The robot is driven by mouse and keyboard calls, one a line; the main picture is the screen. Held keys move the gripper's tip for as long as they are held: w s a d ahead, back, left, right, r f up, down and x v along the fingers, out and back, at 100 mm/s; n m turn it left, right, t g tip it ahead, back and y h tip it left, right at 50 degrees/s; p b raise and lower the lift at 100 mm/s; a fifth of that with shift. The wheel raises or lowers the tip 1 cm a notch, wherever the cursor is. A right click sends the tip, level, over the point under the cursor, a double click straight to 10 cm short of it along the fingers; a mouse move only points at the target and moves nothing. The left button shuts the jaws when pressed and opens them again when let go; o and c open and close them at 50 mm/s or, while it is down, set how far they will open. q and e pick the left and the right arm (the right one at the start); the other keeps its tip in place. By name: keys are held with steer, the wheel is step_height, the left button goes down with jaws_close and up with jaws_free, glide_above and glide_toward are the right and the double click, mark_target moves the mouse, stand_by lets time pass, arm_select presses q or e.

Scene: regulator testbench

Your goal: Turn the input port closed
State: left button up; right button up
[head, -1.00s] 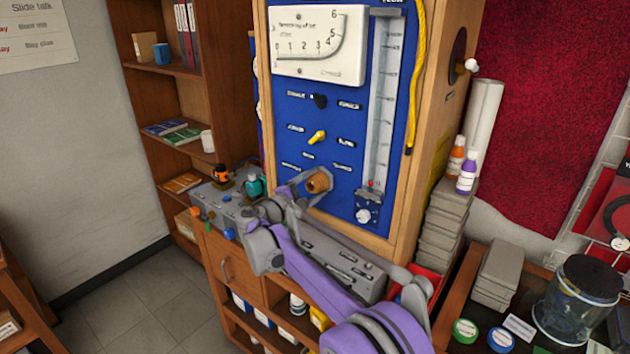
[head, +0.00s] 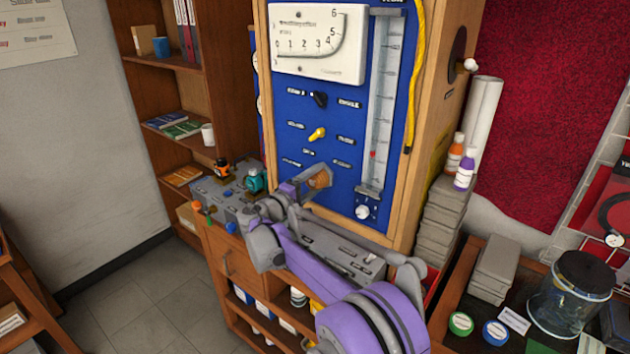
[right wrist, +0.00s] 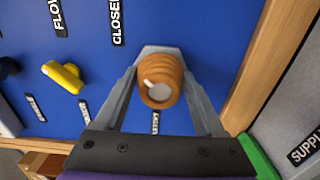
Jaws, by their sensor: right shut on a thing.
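The brown ridged port knob (right wrist: 160,82) sticks out of the blue panel (right wrist: 220,40). Its grey face carries a short white mark pointing up and left in the right wrist view. In the head view the knob (head: 318,180) is partly hidden by my gripper. My right gripper (right wrist: 160,75) has one finger on each side of the knob and is shut on it. It also shows at the panel's lower left in the head view (head: 312,182). A "CLOSED" label (right wrist: 117,22) sits up and left of the knob. My left gripper is out of view.
A yellow knob (head: 317,134) and a black knob (head: 319,99) sit above on the panel. A flow tube (head: 382,110) with a red float and a white knob (head: 362,211) are to the right. A grey box (head: 345,247) stands below, beneath my right arm.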

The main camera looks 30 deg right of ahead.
steer(key=o, duration=1.3)
steer(key=shift+o, duration=0.2)
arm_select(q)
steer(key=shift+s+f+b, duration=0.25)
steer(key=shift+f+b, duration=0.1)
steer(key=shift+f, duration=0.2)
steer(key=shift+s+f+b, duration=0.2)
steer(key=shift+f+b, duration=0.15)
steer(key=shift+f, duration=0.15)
arm_select(e)
steer(key=v, duration=1)
steer(key=shift+s+a, duration=0.15)
steer(key=shift+a, duration=0.2)
